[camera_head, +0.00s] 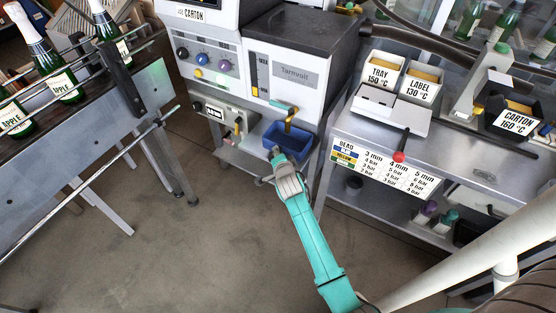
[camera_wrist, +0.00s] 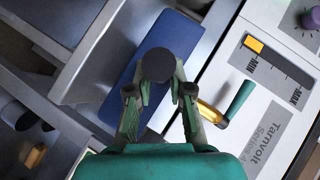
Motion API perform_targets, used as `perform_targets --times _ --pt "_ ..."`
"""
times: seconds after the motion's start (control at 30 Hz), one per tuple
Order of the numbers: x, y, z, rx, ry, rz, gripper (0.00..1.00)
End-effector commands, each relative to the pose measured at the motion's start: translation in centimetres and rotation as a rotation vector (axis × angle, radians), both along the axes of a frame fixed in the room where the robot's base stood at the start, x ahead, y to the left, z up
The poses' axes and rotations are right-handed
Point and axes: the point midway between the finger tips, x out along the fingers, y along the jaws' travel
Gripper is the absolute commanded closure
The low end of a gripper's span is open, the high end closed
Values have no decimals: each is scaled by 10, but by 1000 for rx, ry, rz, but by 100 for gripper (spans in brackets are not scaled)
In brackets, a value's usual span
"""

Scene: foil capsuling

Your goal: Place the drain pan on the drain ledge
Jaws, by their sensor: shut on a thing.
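The drain pan (camera_head: 291,139) is a blue, open rectangular tray at the front of the white machine, below its brass tap. It also shows as a blue surface in the wrist view (camera_wrist: 178,38). My gripper (camera_head: 275,153) is shut on the pan's near edge. In the wrist view, my gripper's fingers (camera_wrist: 160,93) stand on either side of a dark round shape that covers part of the blue. The drain ledge is hard to make out. The pan and gripper cover the area under the tap, so I cannot tell whether the pan touches the ledge.
The brass tap (camera_head: 291,117) with its teal handle (camera_head: 283,106) hangs just above the pan. A steel table (camera_head: 350,126) with labelled boxes stands close on the right. A bottle conveyor (camera_head: 150,92) is at the left. The floor in front is clear.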

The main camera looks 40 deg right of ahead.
Motion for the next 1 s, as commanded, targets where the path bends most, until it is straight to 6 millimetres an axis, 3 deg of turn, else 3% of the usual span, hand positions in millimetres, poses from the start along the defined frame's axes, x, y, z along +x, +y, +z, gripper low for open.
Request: perform_targets --times 0.3,0.67,0.7,0.77,1.0 --pt "0 0 -33 -1 0 0 100" --pt "0 0 -36 0 -1 0 100" --pt "-1 0 -37 0 1 0 70" --pt "-1 0 -37 0 1 0 55" --pt "-1 0 -36 0 1 0 55"
